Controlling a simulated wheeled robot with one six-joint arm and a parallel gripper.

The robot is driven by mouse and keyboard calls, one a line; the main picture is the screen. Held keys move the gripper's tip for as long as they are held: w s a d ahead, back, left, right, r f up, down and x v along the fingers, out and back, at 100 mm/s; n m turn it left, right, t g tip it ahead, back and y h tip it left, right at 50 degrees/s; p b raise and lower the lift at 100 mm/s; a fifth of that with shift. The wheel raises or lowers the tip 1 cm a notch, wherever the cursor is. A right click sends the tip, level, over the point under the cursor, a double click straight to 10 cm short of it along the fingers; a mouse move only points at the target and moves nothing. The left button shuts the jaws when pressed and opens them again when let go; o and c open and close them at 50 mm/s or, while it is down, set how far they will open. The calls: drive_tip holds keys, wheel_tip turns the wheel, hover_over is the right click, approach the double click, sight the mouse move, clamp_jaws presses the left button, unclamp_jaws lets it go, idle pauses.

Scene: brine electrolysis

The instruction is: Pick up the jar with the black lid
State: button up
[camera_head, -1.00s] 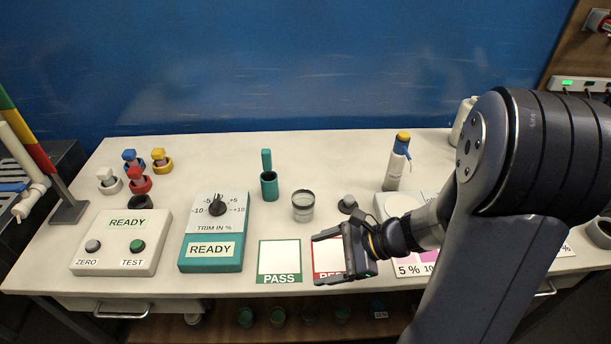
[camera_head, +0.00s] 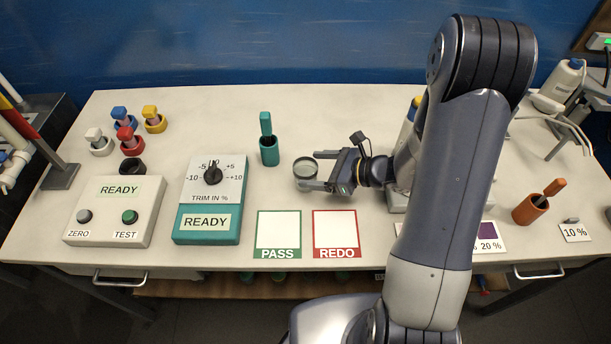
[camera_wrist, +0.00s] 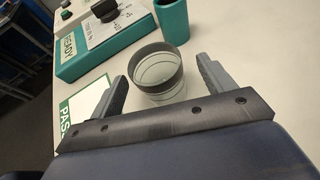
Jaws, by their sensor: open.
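A clear glass jar (camera_head: 305,172) with a dark band around its top stands upright on the bench, right of the teal holder. In the wrist view the jar (camera_wrist: 158,76) sits between my fingers. Its top looks pale inside the dark band, so I cannot tell whether a full lid covers it. My gripper (camera_head: 312,170) is open and low over the bench, with one finger on each side of the jar. In the wrist view there is a gap at the right finger; contact at the left finger is unclear.
The teal holder (camera_head: 269,152) stands close beyond the jar. The teal trim box (camera_head: 210,222) is to the left, and the PASS card (camera_head: 278,232) and REDO card (camera_head: 335,232) lie in front. A white-bodied bottle with a yellow cap is partly hidden behind my arm.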

sight(299, 170)
drive_tip(key=shift+s+p+x, duration=0.2)
drive_tip(key=shift+p+x, duration=0.45)
drive_tip(key=shift+x, duration=1.9)
drive_tip(key=shift+f, duration=0.15)
drive_tip(key=shift+c, duration=0.5)
drive_tip(key=c, duration=1.1)
